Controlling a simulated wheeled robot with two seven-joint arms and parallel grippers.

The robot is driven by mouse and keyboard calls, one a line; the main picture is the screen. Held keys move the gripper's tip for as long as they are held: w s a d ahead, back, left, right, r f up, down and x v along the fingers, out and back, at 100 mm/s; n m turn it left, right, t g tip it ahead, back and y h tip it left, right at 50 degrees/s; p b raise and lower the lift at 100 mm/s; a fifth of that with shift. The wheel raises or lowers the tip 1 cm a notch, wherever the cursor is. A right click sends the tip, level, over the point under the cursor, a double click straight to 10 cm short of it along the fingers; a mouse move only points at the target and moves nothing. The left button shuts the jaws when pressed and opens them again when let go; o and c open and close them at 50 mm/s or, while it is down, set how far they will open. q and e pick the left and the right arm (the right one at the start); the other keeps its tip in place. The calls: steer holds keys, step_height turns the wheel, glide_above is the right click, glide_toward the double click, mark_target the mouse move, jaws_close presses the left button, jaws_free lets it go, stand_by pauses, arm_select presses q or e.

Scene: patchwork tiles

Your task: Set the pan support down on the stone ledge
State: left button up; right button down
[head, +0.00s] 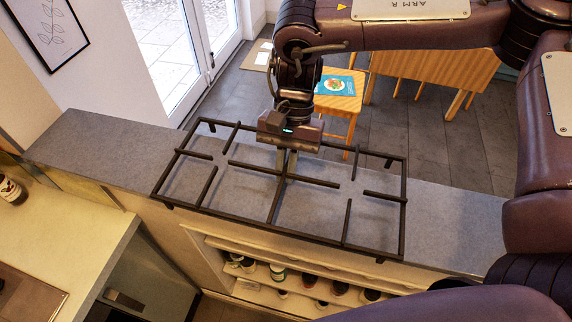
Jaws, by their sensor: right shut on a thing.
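The pan support (255,168) is a wide black metal grid, roughly level, in the middle of the head view. My right gripper (287,166) comes down from above and is shut on a bar near its middle. The grey stone ledge (95,145) runs across the picture under the grid. The grid's near edge reaches over the ledge's front edge, and its far edge lies near the ledge's back edge. I cannot tell whether the grid touches the stone or hangs just above it. My left gripper is not in view.
Shelves with several jars (277,272) sit below the ledge's front. A pale counter (70,230) with a bottle (11,190) is at the left. Behind the ledge stand a wooden chair (340,104) and a table (435,72). The ledge is bare on both sides of the grid.

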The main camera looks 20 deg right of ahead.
steer(key=shift+f, duration=0.2)
stand_by(0.4)
steer(key=c, duration=1.5)
jaws_free()
steer(key=shift+s+f, duration=0.1)
